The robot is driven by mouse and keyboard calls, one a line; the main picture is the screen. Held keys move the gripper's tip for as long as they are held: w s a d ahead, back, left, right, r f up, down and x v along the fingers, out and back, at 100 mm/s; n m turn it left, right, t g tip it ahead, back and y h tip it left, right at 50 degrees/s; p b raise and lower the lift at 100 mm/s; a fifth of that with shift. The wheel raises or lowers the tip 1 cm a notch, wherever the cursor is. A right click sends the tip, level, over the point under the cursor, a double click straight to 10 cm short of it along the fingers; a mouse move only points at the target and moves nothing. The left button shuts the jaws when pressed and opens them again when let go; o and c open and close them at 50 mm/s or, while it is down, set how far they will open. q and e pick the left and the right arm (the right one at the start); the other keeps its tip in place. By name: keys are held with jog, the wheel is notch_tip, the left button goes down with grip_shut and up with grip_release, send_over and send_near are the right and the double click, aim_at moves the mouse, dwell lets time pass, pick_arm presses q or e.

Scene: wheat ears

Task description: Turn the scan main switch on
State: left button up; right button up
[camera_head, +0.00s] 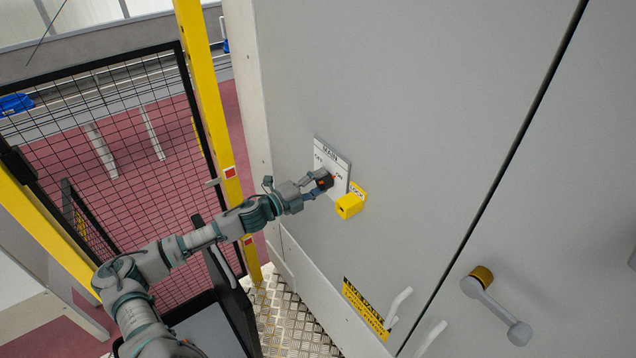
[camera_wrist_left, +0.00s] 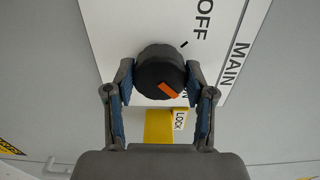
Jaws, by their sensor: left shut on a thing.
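The scan main switch is a black round knob (camera_head: 325,181) on a white plate (camera_head: 331,158) marked MAIN, OFF and ON, fixed to a grey cabinet face. In the left wrist view the knob (camera_wrist_left: 158,68) has an orange mark (camera_wrist_left: 168,90) pointing to the lower right, towards the partly hidden ON label and away from OFF. My left gripper (camera_head: 316,184) is shut on the knob. In the left wrist view its blue-padded fingers (camera_wrist_left: 160,80) lie on either side of it. My right gripper is not in view.
A yellow lock block (camera_head: 349,206) labelled LOCK sits just below the plate. The cabinet face (camera_head: 430,110) is broad and flat, with a handle (camera_head: 497,308) at lower right. A yellow post (camera_head: 207,90) and black mesh fence (camera_head: 100,130) stand left.

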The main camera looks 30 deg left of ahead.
pick_arm(q)
jog(key=o, duration=1.2)
jog(key=shift+f, duration=0.35)
jog(key=shift+c, duration=0.2)
jog(key=shift+r, duration=0.1)
jog(key=shift+s+r, duration=0.1)
jog(key=v, duration=1.2)
jog(key=shift+a, duration=0.1)
